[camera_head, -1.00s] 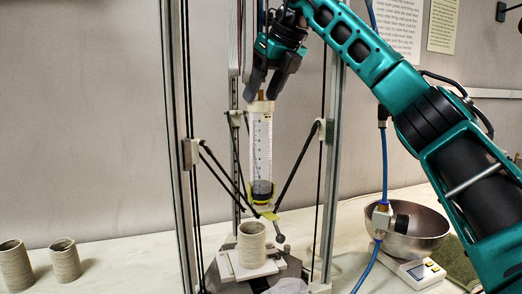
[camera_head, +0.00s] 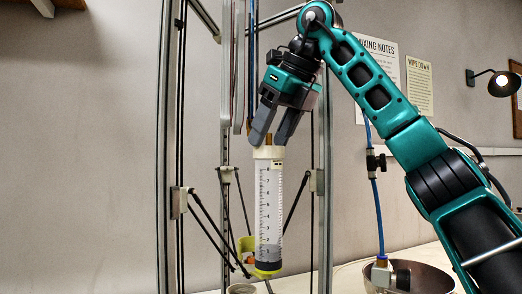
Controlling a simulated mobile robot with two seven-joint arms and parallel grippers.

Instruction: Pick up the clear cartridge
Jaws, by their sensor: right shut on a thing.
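The clear cartridge (camera_head: 269,210) is an upright transparent tube with a printed scale, a white cap at its top and dark material near its bottom. It hangs in front of the delta printer frame. My right gripper (camera_head: 273,140) comes down from above and is shut on the top of the cartridge. A yellow-green holder (camera_head: 246,248) shows just behind and to the left of the cartridge's lower end. My left gripper is not in view.
The printer's metal uprights (camera_head: 163,150) and dark rods (camera_head: 212,230) stand around the cartridge. A metal bowl (camera_head: 425,278) is at the lower right. A lamp (camera_head: 502,83) is on the wall at right.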

